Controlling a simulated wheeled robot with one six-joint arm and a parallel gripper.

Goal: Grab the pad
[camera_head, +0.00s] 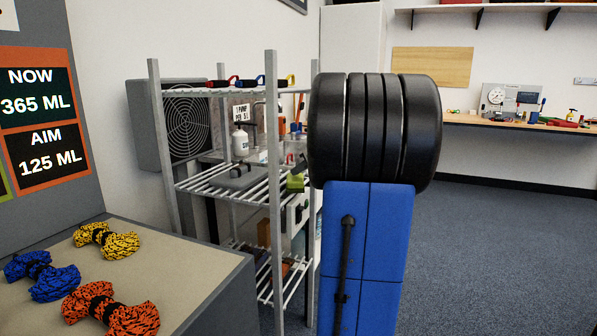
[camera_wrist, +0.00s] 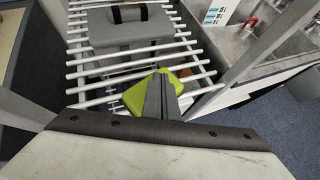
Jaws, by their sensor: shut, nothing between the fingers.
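The pad is a small yellow-green block on the slatted middle shelf of the metal rack. In the head view the pad (camera_head: 296,184) sits at the shelf's right end, partly hidden behind a rack post and my arm. In the wrist view the pad (camera_wrist: 138,98) lies on the white bars, with its middle covered by my gripper. My gripper (camera_wrist: 160,76) is shut and empty, its dark grey fingers in front of the pad. I cannot tell whether the fingers touch it. In the head view only a grey tip of the gripper (camera_head: 300,163) shows just above the pad.
A grey case with a dark handle (camera_wrist: 125,32) lies on the same shelf, beyond the pad. A white bottle (camera_head: 240,141) stands behind it. Rack posts (camera_head: 273,190) bound the shelf. A bench with several rope bundles (camera_head: 105,240) is at the left. Blue floor is open at the right.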

